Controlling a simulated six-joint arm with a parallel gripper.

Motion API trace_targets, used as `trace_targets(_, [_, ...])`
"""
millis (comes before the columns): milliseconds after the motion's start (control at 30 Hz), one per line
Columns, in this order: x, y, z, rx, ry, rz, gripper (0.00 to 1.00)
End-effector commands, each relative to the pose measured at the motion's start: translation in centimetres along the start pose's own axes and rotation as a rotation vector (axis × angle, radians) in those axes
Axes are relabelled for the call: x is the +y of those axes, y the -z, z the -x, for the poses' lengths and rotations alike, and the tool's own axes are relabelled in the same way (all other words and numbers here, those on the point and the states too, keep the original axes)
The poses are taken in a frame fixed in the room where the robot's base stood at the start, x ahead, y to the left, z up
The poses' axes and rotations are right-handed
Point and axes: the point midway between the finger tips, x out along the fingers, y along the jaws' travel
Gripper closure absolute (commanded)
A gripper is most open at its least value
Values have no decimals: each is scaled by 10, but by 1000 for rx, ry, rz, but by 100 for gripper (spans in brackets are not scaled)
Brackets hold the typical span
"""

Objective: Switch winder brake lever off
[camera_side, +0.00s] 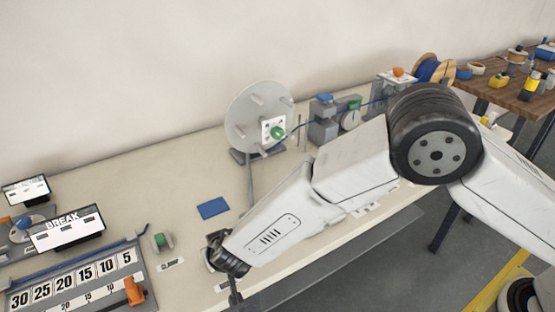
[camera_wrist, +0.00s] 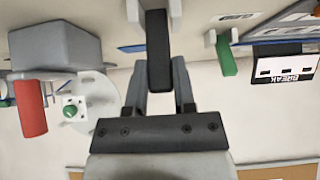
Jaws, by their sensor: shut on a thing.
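My gripper (camera_wrist: 160,88) is in the middle of the wrist view, its two grey fingers on either side of a black lever handle (camera_wrist: 158,45). The handle is gripped between them; I cannot read any label on it. In the side view my gripper (camera_side: 235,288) is at the bench's front edge, low in the picture, and the arm hides the handle there. The grey reel disc (camera_side: 250,105) with a green knob (camera_side: 277,132) stands at the back of the bench. It also shows in the wrist view (camera_wrist: 96,100).
A red handle (camera_wrist: 30,108) and a grey box (camera_wrist: 55,45) are left in the wrist view; a green handle (camera_wrist: 226,55) is right. A BREAK display (camera_side: 66,229) and numbered panel (camera_side: 80,285) stand at left on the bench. A blue pad (camera_side: 213,208) lies mid-bench.

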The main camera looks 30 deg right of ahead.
Motion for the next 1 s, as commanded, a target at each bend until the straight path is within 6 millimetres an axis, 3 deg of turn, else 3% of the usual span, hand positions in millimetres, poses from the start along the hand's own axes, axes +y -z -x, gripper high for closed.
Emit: trace_targets(1000, [-1, -18, 6, 299, 2, 1, 100])
